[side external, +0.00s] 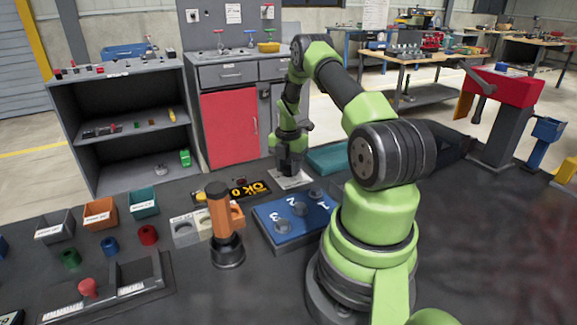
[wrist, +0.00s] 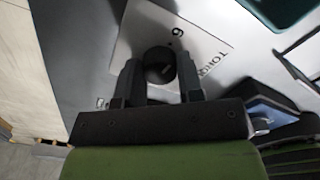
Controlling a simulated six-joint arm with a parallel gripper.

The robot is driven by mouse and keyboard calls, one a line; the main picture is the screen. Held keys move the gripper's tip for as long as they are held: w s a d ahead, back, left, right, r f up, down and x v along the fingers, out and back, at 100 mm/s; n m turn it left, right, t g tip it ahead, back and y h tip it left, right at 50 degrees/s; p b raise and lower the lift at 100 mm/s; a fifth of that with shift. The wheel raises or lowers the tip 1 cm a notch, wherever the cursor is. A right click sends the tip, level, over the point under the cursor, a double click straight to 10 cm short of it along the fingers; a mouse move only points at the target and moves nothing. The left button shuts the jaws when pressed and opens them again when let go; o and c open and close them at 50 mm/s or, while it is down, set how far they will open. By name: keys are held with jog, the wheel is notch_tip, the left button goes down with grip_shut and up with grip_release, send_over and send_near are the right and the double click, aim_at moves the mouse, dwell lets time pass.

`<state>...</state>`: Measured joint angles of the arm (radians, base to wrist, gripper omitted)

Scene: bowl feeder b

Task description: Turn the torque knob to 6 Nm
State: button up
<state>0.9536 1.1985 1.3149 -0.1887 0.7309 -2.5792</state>
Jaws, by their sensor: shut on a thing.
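The torque knob (wrist: 160,66) is a dark round knob on a pale plate (wrist: 142,24) in the wrist view. My gripper (wrist: 160,80) is shut on it, with one finger on each side. Printed on the plate are a "6" beside the knob and partly visible lettering that begins like "TORQ". The knob's pointer and exact setting are too dark and blurred to read. In the side view my gripper (side external: 291,165) points down over the pale plate (side external: 291,181) at the back of the bench, and it hides the knob there.
In front are a blue block numbered 1, 2, 3 (side external: 268,212) and an upright orange-handled tool (side external: 221,215). Small bins (side external: 100,214) stand at left.

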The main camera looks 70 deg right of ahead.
aim_at(289, 167)
jog(key=shift+n, duration=0.7)
jog(key=o, duration=0.9)
notch_tip(289, 167, up, 10)
jog(key=shift+f, duration=0.1)
